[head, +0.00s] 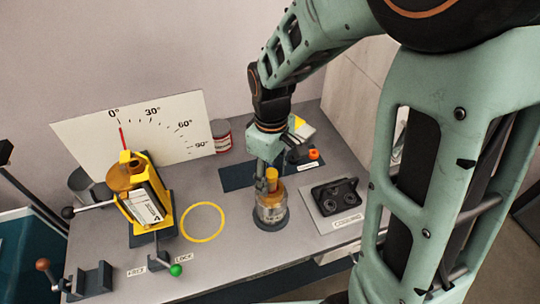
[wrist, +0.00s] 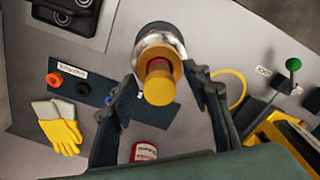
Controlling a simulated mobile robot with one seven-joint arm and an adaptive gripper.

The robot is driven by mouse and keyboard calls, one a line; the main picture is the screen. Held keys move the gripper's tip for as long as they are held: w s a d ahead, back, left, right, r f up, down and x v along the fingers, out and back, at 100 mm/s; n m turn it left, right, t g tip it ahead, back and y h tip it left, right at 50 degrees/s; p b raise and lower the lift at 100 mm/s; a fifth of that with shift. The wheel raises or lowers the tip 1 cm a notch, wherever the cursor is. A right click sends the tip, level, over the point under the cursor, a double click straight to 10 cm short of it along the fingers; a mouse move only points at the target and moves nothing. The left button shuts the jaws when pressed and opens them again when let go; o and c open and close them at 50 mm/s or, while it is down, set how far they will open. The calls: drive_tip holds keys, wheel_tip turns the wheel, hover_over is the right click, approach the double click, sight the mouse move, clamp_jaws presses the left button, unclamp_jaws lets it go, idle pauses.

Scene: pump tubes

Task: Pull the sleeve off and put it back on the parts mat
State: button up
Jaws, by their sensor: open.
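A yellow-orange sleeve-like cylinder (head: 272,180) stands upright on a clear and metallic round body (head: 270,213). In the wrist view the cylinder (wrist: 158,85) points up toward the camera, with a darker reddish band, and the silvery body (wrist: 158,40) shows behind it. My gripper (wrist: 163,88) is open, with one finger on each side of the cylinder and visible gaps. In the head view my gripper (head: 268,158) is just above and behind the cylinder, its fingertips partly hidden. The dark blue mat (head: 238,177) lies behind; it also shows in the wrist view (wrist: 92,88), holding orange and black rings.
A yellow tilting fixture (head: 148,205) with a degree board (head: 140,128) stands left. A yellow ring (head: 202,222) marks bare table. Yellow gloves (wrist: 60,130) lie beside the mat.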

sight(272, 172)
drive_tip(key=shift+c, duration=0.6)
clamp_jaws()
drive_tip(key=shift+r+p, duration=0.55)
drive_tip(key=shift+r, duration=0.15)
idle(0.6)
drive_tip(key=shift+r+p, duration=1.8)
drive_tip(key=shift+r, duration=0.45)
drive_tip(key=shift+d, duration=0.1)
drive_tip(key=w+d+f+m+p, duration=0.1)
drive_tip(key=w+d+m+p, duration=0.1)
drive_tip(key=w+d+m, duration=0.5)
drive_tip(key=shift+d+f+m+p, duration=0.15)
drive_tip(key=shift+d+m+p, duration=0.25)
drive_tip(key=shift+d+m, duration=1.5)
